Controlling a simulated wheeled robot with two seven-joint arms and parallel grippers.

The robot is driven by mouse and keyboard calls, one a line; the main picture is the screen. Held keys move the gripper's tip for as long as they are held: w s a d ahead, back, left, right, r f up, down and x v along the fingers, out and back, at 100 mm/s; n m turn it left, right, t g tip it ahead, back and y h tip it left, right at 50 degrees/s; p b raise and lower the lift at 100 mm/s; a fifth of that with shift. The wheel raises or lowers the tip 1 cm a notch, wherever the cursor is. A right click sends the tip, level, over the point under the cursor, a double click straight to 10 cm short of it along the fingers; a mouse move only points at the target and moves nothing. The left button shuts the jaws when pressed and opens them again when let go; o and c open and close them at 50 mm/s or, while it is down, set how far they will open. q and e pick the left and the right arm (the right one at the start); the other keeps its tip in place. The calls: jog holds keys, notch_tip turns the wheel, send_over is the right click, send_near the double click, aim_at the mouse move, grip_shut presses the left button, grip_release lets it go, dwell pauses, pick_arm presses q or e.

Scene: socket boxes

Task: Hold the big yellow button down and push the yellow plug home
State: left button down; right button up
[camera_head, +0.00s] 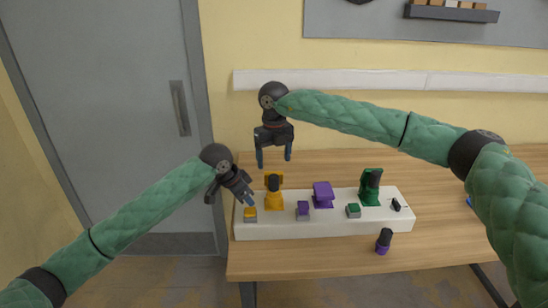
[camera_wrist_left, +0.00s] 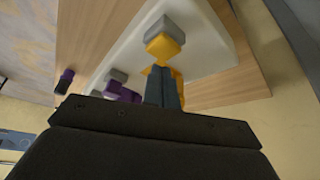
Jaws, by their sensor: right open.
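The yellow button (camera_head: 250,212) sits on a grey base at the left end of the white box; it also shows in the left wrist view (camera_wrist_left: 165,44). Behind it to the right stands the yellow socket (camera_head: 275,200), with the dark-bodied yellow plug (camera_head: 273,182) upright in it; how deep it sits is unclear. My left gripper (camera_head: 251,202) points down just above the button, fingers together and empty; its fingertips show in the left wrist view (camera_wrist_left: 163,76). Contact with the button cannot be told. My right gripper (camera_head: 274,161) is open and empty above the yellow plug, pointing down.
The white box (camera_head: 330,224) also carries a purple socket (camera_head: 322,194), a purple button (camera_head: 303,207), a green button (camera_head: 353,208) and a green socket (camera_head: 370,186) with a dark plug. A purple plug (camera_head: 383,241) stands on the wooden table (camera_head: 440,235) in front.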

pick_arm(q)
jog(key=shift+r+p, duration=2.05)
jog(key=shift+r, duration=0.2)
